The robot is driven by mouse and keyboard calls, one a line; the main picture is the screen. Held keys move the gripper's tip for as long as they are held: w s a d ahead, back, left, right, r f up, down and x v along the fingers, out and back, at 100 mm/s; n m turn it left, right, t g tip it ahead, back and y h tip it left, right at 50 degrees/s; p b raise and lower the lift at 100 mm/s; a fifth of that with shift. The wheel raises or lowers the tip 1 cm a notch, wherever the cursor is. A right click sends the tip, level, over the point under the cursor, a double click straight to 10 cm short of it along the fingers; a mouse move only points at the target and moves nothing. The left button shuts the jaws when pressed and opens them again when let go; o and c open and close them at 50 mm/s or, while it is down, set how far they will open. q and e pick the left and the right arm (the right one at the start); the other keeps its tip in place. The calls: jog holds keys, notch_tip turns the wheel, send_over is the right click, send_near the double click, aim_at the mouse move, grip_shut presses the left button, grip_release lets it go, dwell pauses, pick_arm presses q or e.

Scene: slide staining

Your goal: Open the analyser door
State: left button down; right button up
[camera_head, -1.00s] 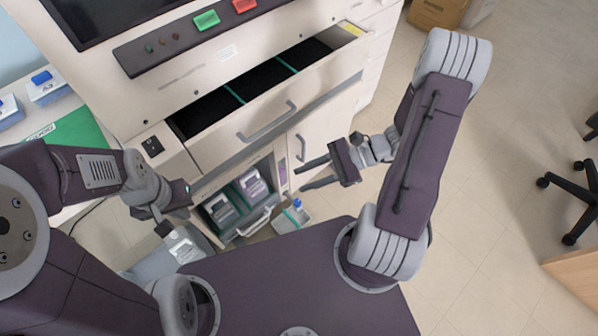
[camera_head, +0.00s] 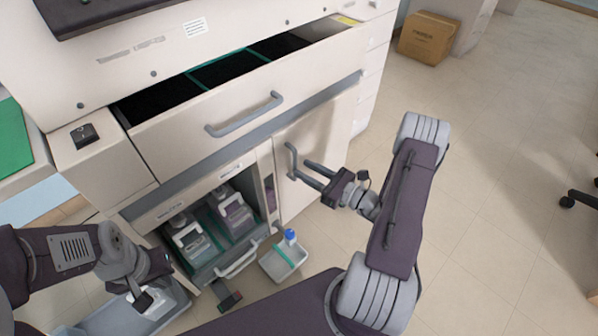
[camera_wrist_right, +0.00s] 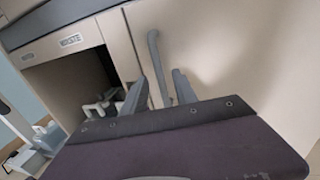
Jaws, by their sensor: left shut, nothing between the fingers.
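The analyser door (camera_head: 325,135) is the pale lower-right panel of the big machine and looks shut. Its upright grey bar handle (camera_head: 291,160) is near the door's left edge. My right gripper (camera_head: 300,172) is open, with its fingers reaching to the handle. In the right wrist view the handle (camera_wrist_right: 157,65) stands between the two spread fingers (camera_wrist_right: 160,92); I cannot tell whether they touch it. My left gripper (camera_head: 140,291) is shut and low at the left, over a grey tray (camera_head: 172,312) holding a white item.
An open drawer (camera_head: 195,130) juts out above the door. Left of the door, an open bay holds two bottles (camera_head: 188,238) behind a handled front (camera_head: 238,264).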

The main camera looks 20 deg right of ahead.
jog(key=shift+b+x, duration=0.35)
jog(key=shift+x, duration=1.15)
grip_shut()
